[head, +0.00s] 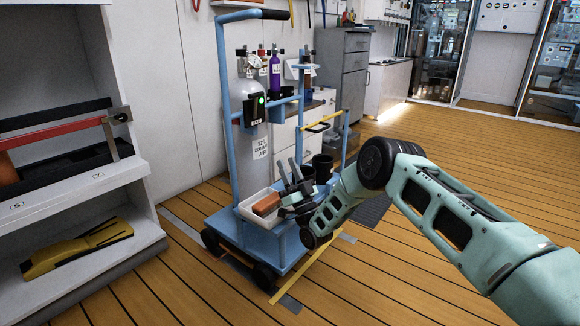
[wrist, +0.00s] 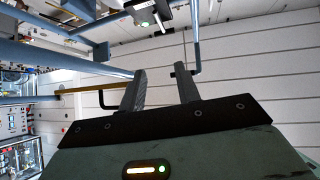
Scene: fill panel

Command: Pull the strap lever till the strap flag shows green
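A tall grey gas cylinder (head: 245,155) stands upright on the blue cart. A black box (head: 255,108) on its front shows a small green light, also lit in the wrist view (wrist: 146,22). I cannot tell for sure whether this is the strap flag, and I cannot pick out the strap lever. My gripper (head: 289,170) is low in front of the cart, below and right of the box, with fingers pointing up. In the wrist view its two fingers (wrist: 161,84) are apart with nothing between them. The gripper is open and empty, away from the black box.
The cart (head: 275,242) carries a white tray (head: 252,206) with an orange-brown block and a black cup (head: 323,167). A yellow bar (head: 325,121) with a black handle is at its right. A shelf (head: 75,206) stands left. The wooden floor is clear at front and right.

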